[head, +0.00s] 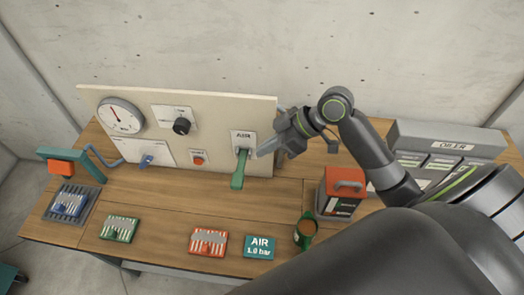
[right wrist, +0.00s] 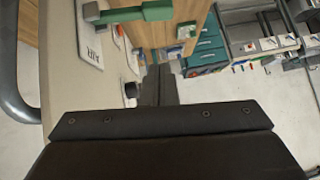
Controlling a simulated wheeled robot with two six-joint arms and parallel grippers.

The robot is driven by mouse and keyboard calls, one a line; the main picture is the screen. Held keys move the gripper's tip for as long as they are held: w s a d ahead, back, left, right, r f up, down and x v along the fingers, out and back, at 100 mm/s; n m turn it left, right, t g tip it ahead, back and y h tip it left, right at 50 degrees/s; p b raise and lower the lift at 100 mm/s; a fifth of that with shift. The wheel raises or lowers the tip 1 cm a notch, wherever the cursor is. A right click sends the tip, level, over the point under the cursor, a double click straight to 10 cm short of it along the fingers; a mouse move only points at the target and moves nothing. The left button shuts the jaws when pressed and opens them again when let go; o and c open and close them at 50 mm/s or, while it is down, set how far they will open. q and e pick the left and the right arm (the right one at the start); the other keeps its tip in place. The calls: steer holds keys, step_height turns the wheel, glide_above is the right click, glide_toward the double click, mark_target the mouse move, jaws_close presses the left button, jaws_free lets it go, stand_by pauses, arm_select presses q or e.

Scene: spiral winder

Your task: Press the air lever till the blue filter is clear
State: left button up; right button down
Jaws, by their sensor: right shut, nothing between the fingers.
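My right gripper (head: 262,151) is shut and empty, just right of the lever and close to the panel. Its fingers also show in the right wrist view (right wrist: 158,82), apart from the lever. My left gripper is out of view.
The panel also carries a gauge (head: 120,115), a black knob (head: 182,126), a blue handle (head: 147,160) and a red button (head: 198,160).

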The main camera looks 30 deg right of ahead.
mark_target(234, 178)
steer(key=b+x, duration=0.2)
steer(key=x, duration=0.1)
steer(key=b+x, duration=0.3)
steer(key=f+b+x, duration=0.1)
steer(key=b+x, duration=0.2)
steer(key=x, duration=0.1)
steer(key=shift+s+d, duration=0.3)
steer(key=shift+s, duration=0.05)
arm_select(q)
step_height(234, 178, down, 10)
steer(key=b, duration=0.1)
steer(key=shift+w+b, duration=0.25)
steer(key=shift+b, duration=0.15)
arm_select(e)
steer(key=shift+s+f, duration=0.15)
steer(key=shift+f, duration=0.8)
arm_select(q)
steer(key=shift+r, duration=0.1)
